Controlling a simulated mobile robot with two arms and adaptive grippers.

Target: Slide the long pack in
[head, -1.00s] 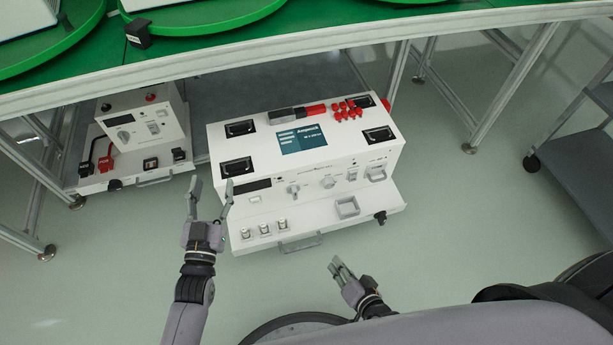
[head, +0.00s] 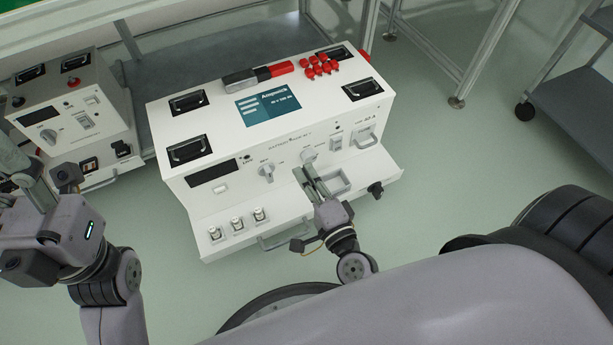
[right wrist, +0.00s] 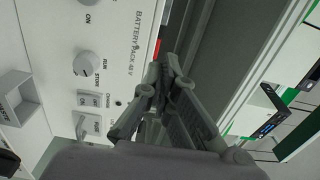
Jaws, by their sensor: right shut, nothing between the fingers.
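The long pack (head: 220,110) is a large white unit on the floor, with a dark screen, black recessed handles and red caps on top. Its front has knobs, a switch, a low shelf and a grey pull handle (head: 285,238). My right gripper (head: 308,174) is shut and empty, in front of the pack's face by the square frame on its shelf; I cannot tell whether it touches. In the right wrist view its fingers (right wrist: 160,66) are beside the panel lettered "BATTERY PACK 48 V". My left gripper (head: 18,165) is at the left picture edge, partly cut off; its jaw state is unclear.
A smaller white unit (head: 70,98) stands left of the pack. A metal frame leg (head: 480,55) stands behind it on the right. A grey cart (head: 580,75) is at the far right. The floor between pack and cart is clear.

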